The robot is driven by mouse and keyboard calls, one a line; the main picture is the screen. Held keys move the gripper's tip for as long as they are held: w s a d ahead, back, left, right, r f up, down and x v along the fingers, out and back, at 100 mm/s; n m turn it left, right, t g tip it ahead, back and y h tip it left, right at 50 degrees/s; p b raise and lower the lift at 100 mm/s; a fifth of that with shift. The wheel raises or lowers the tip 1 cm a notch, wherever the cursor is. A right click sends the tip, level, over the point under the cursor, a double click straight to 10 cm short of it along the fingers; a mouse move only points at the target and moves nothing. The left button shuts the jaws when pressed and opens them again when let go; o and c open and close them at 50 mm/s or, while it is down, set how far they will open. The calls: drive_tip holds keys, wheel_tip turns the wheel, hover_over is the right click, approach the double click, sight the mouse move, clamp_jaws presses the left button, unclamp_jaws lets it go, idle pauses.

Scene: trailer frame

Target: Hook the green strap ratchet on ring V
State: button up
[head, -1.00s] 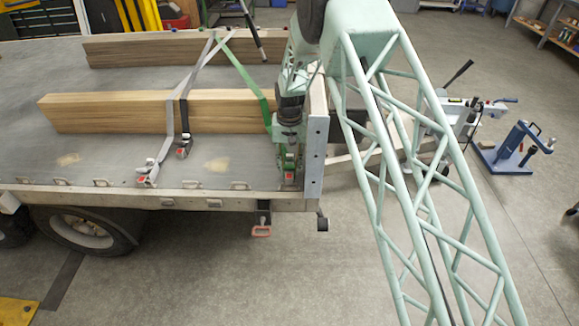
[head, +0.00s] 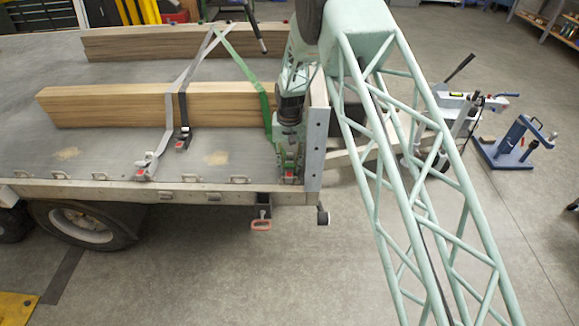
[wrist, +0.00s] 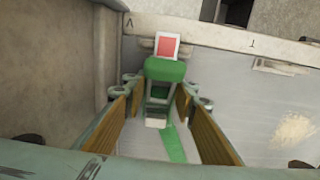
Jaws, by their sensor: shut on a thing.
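The green strap (head: 257,88) runs down from the wooden beams to the green ratchet, which has a red-and-white end plate (head: 289,171). In the wrist view the green ratchet (wrist: 165,70) sits between the wood-coloured finger pads of my gripper (wrist: 160,110), which is shut on it. The ratchet's red end (wrist: 167,47) points at the bed's edge rail, beside the mark that reads as an upside-down V (wrist: 130,22). Ring V is mostly hidden behind that end; I cannot tell whether the hook is through it. In the head view my gripper (head: 289,155) is low at the bed's right rear corner.
An upright end board (head: 316,150) stands close right of my gripper. A grey ratchet (head: 144,168) and a black ratchet (head: 182,139) are on other straps to the left. A wooden beam (head: 100,106) lies behind. Another ring (wrist: 285,67) shows right of the ratchet.

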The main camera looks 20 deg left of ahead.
drive_tip(key=o, duration=1.1)
drive_tip(key=shift+r, duration=0.1)
drive_tip(key=shift+r, duration=5.9)
drive_tip(key=shift+a, duration=0.1)
